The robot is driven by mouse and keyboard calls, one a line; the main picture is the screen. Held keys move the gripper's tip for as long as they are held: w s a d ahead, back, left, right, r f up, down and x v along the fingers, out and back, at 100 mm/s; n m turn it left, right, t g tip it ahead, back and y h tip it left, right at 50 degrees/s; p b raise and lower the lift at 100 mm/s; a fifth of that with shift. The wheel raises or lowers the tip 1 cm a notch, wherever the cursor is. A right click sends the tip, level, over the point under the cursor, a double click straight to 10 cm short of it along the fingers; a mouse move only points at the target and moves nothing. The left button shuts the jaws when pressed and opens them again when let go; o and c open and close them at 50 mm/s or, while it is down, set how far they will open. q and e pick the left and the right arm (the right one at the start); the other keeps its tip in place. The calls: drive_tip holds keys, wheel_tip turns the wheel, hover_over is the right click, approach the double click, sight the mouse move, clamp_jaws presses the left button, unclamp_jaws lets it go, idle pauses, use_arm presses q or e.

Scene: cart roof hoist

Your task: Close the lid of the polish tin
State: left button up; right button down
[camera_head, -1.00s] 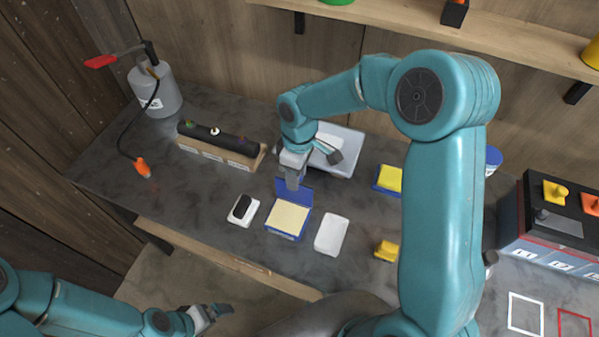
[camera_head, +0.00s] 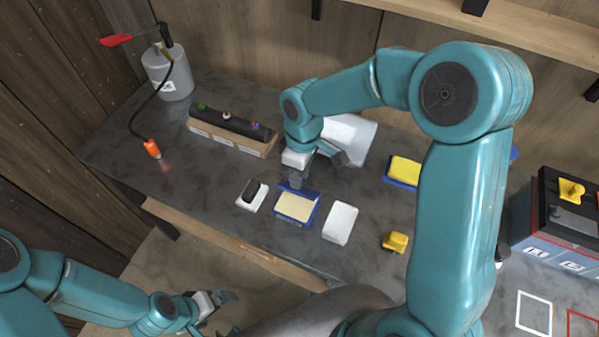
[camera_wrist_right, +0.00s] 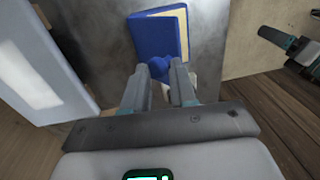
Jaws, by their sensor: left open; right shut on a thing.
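The polish tin (camera_head: 296,209) is a blue box with a cream top face, standing on the dark bench. Its blue lid (camera_head: 312,192) is raised along the far edge, tilted up. My right gripper (camera_head: 297,181) is at the lid. In the right wrist view, its fingers (camera_wrist_right: 159,86) are shut on a blue tab of the lid (camera_wrist_right: 157,36); a strip of the cream face (camera_wrist_right: 175,42) shows beside the lid. My left gripper (camera_head: 222,298) is open and empty, low at the left, away from the bench top.
A white pad with a black-topped block (camera_head: 253,193) stands left of the tin and a white block (camera_head: 341,223) right of it. A grey tray (camera_head: 358,140) lies behind. A yellow block (camera_head: 396,242) and a blue-and-yellow box (camera_head: 405,171) are further right.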

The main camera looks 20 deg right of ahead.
drive_tip(key=c, duration=1.3)
unclamp_jaws()
drive_tip(key=shift+d+f, duration=0.2)
drive_tip(key=shift+f, duration=0.1)
drive_tip(key=o, duration=0.5)
drive_tip(key=shift+w+d+f, duration=0.1)
drive_tip(key=shift+w, duration=0.05)
drive_tip(key=shift+w+d+f, duration=0.1)
drive_tip(key=shift+w+d, duration=0.05)
drive_tip(key=shift+w, duration=0.05)
drive_tip(key=shift+s+a+r, duration=0.2)
drive_tip(key=shift+r, duration=0.05)
drive_tip(key=shift+w+d, duration=0.1)
drive_tip(key=shift+w, duration=0.05)
drive_tip(key=shift+r, duration=0.1)
